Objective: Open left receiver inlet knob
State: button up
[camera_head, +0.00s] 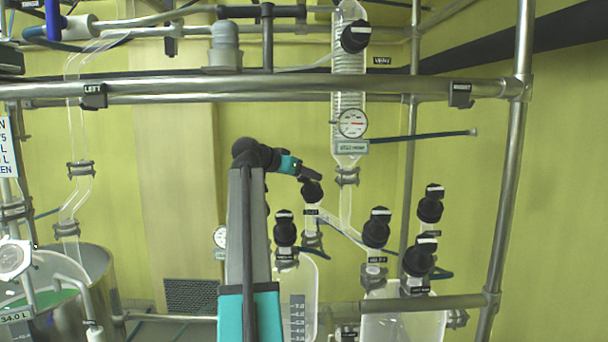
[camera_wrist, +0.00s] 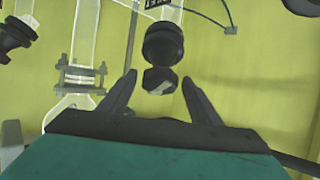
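Several black knobs sit on the glassware. The knob closest to my gripper (camera_head: 308,176) is the black knob (camera_head: 312,193) on the upper left branch of the glass tubing, above the left receiver (camera_head: 307,285); its small label is too blurred to read. In the wrist view my gripper (camera_wrist: 160,88) is open, with its two dark fingers apart. A black knob with a pale mark on its end (camera_wrist: 161,79) shows between and just beyond the fingertips. I cannot tell whether either finger touches it.
Another black knob (camera_head: 285,230) stands on the left receiver. More knobs (camera_head: 376,228) stand at the right receiver (camera_head: 405,325). A glass column with a gauge (camera_head: 352,123) hangs above right. A steel rail (camera_head: 300,87) crosses above my arm. A clamp (camera_wrist: 80,76) shows at left in the wrist view.

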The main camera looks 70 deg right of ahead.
jog(key=c, duration=1)
jog(key=shift+r, duration=0.1)
jog(key=shift+c, duration=0.2)
jog(key=shift+n, duration=0.5)
jog(key=shift+n+t+h, duration=0.3)
jog(key=shift+n+t, duration=0.7)
jog(key=shift+n, duration=0.3)
jog(key=n+t+p, duration=0.1)
jog(key=n+t, duration=0.2)
jog(key=n, duration=0.2)
jog(key=shift+n, duration=0.3)
jog(key=n+t+y+p, duration=0.1)
jog(key=n+t+y, duration=0.1)
jog(key=n, duration=0.2)
jog(key=shift+w, duration=0.1)
jog(key=shift+f+n+t+y, duration=0.2)
jog(key=shift+n+t+y, duration=0.5)
jog(key=shift+n, duration=0.8)
